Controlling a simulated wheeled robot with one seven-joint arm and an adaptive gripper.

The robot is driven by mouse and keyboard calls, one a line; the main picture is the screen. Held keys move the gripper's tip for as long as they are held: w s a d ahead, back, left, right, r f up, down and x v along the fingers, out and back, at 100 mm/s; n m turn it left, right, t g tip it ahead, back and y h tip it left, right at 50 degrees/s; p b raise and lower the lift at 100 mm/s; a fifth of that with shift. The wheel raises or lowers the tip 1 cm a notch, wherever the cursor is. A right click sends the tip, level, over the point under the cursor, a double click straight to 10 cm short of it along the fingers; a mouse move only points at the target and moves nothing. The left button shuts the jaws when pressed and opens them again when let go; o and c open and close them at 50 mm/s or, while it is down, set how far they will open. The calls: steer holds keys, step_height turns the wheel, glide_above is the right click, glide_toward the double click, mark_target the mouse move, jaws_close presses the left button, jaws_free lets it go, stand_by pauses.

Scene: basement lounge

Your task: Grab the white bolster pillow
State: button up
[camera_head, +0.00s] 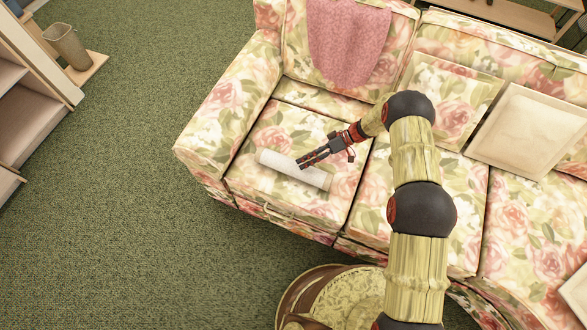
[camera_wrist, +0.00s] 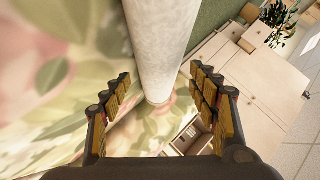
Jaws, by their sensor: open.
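The white bolster pillow (camera_head: 275,162) is a long white cylinder lying on the left seat cushion of the floral sofa (camera_head: 226,115). My gripper (camera_head: 301,164) is over the right part of the bolster in the head view. In the wrist view, the bolster (camera_wrist: 160,45) runs from the top edge to near the middle, between the two fingers of my open gripper (camera_wrist: 160,93). A gap shows between each finger and the bolster's sides. I cannot tell how far the fingers reach down around it.
A pink blanket (camera_head: 348,40) hangs over the sofa back. A floral pillow (camera_head: 452,98) and a beige pillow (camera_head: 525,130) lean to the right of my arm. A round patterned ottoman (camera_head: 345,298) stands in front of the sofa. Green carpet (camera_head: 110,200) is clear at the left.

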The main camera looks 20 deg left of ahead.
mark_target(293, 168)
steer(key=b+x, duration=0.2)
steer(key=x, duration=0.2)
steer(key=shift+a+f, duration=0.1)
steer(key=shift+f, duration=0.1)
steer(key=shift+c, duration=0.9)
steer(key=c, duration=0.8)
steer(key=shift+r, duration=0.1)
steer(key=shift+c, duration=0.2)
